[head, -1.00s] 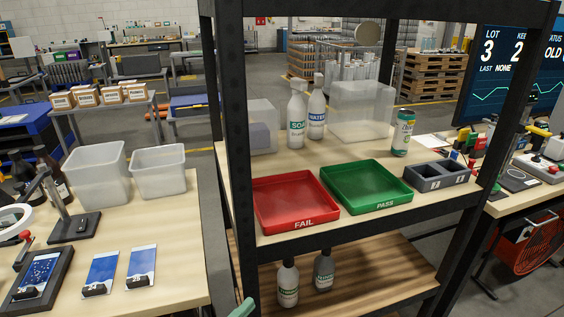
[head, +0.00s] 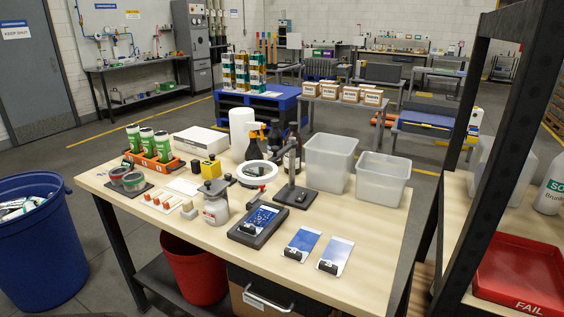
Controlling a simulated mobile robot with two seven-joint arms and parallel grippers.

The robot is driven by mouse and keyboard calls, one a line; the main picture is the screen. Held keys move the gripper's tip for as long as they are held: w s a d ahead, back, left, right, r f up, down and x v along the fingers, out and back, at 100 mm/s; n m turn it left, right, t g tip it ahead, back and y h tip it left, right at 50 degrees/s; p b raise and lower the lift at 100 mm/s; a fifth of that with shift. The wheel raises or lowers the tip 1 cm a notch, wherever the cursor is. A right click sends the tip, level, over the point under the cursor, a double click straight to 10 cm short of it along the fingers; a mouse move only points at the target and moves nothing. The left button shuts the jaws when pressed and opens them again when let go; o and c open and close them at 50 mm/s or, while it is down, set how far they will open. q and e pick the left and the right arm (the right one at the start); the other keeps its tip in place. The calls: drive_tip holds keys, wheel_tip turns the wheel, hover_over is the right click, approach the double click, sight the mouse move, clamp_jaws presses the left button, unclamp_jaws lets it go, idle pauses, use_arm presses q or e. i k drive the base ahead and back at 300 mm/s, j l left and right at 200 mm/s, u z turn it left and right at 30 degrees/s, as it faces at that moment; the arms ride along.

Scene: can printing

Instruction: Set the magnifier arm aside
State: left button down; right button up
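The magnifier arm stands on the wooden table in the head view. Its white ring lens (head: 257,172) hangs out to the left over the table, behind a dark framed blue panel. Its dark base (head: 295,196) sits to the right, with a post rising from it and a slanted arm leading to the ring. A red knob shows by the ring's front edge. Neither of my grippers is in view.
The table (head: 350,255) also holds a grey-lidded jar (head: 215,203), the blue panel (head: 257,222), two blue cards (head: 302,243), two clear bins (head: 330,162) and an orange can rack (head: 152,160). A black shelf with a red FAIL tray (head: 520,275) stands right. A blue barrel (head: 40,240) stands left.

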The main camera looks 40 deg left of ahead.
sight(270, 164)
drive_tip(key=j+u, duration=0.1)
drive_tip(key=u, duration=1.45)
drive_tip(key=i+l, duration=0.05)
